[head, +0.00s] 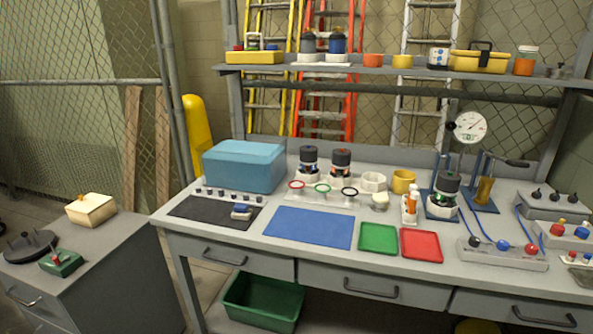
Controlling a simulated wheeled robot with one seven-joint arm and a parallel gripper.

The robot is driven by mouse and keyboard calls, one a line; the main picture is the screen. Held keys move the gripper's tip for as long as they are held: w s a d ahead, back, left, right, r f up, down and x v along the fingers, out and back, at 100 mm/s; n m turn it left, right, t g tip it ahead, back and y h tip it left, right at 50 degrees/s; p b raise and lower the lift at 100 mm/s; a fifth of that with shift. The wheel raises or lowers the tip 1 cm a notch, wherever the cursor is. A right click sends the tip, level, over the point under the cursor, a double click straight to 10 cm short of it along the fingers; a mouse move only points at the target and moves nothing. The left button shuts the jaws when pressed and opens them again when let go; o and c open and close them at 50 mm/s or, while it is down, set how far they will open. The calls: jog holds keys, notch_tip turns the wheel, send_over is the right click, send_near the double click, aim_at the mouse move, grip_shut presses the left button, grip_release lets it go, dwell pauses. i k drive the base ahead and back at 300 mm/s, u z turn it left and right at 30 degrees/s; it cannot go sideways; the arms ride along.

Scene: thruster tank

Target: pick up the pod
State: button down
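Several items could be the pod; I cannot tell which one is meant. Two dark-topped cylinders stand side by side at the back of the bench: a left pod-like cylinder (308,161) and a right one with an orange-brown top (341,162). Both sit upright on pale bases. A third pod-like cylinder (447,184), black with a green band, sits upright in a blue-framed stand (441,207) to the right. Two more dark cylinders, one grey-topped (308,43) and one blue (338,42), stand on the upper shelf. My gripper is not in view.
The grey bench (280,252) holds a blue box (244,166), a blue mat (309,227), a green tray (378,238) and a red tray (421,245). A dial gauge (469,127) and a cabled connector panel (502,253) crowd the right. The shelf (400,72) overhangs the back.

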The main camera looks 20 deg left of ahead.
aim_at(440, 198)
jog(key=i, duration=1.2)
